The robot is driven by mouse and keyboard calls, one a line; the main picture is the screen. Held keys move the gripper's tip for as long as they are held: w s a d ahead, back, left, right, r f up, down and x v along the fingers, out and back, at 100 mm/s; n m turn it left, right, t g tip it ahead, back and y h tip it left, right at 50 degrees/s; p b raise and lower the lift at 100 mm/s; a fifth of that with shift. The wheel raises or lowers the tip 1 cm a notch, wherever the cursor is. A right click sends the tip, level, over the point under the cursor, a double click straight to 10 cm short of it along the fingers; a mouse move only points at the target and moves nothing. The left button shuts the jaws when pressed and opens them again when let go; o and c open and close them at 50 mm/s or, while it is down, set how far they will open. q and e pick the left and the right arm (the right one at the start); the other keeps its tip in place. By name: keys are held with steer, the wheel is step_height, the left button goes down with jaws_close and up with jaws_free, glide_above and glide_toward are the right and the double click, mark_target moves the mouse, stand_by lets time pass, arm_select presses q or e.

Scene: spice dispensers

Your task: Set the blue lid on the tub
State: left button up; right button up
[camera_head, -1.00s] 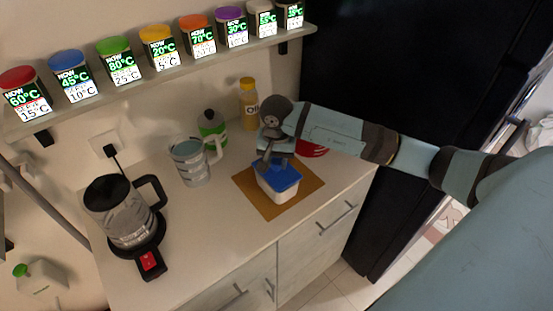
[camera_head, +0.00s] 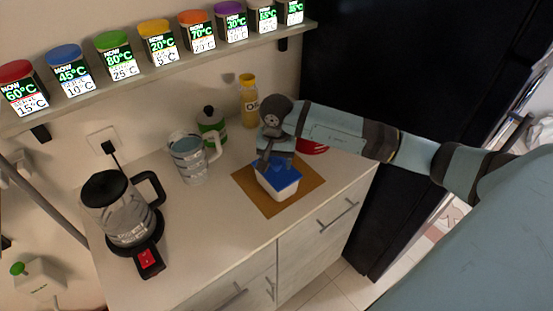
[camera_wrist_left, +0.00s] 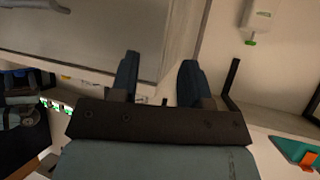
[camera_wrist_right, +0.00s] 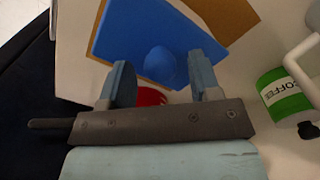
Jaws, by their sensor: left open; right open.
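The blue lid (camera_head: 281,176) rests on top of the white tub (camera_head: 280,191), which stands on a brown mat (camera_head: 257,200) on the counter. The right wrist view shows the lid (camera_wrist_right: 140,35) from above with a round blue knob (camera_wrist_right: 161,64). My right gripper (camera_head: 268,157) is right above the lid. In the right wrist view its two fingers (camera_wrist_right: 160,84) are apart and the knob lies just ahead of the gap, with nothing gripped. My left gripper (camera_wrist_left: 158,80) shows only in its wrist view, open and empty, away from the tub.
Left of the tub stand a striped mug (camera_head: 189,158) and a green-labelled coffee jar (camera_head: 211,127). An oil bottle (camera_head: 248,100) stands behind, and a red item (camera_head: 312,147) is partly hidden by my right arm. A kettle (camera_head: 122,207) is at the left.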

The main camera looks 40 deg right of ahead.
mark_target(276, 162)
steer(key=shift+r+p, duration=0.35)
steer(key=shift+r, duration=0.05)
steer(key=shift+r+p, duration=0.5)
steer(key=shift+p, duration=0.05)
step_height(276, 162, up, 11)
steer(key=b, duration=0.2)
steer(key=shift+r+b, duration=0.15)
steer(key=shift+b, duration=0.2)
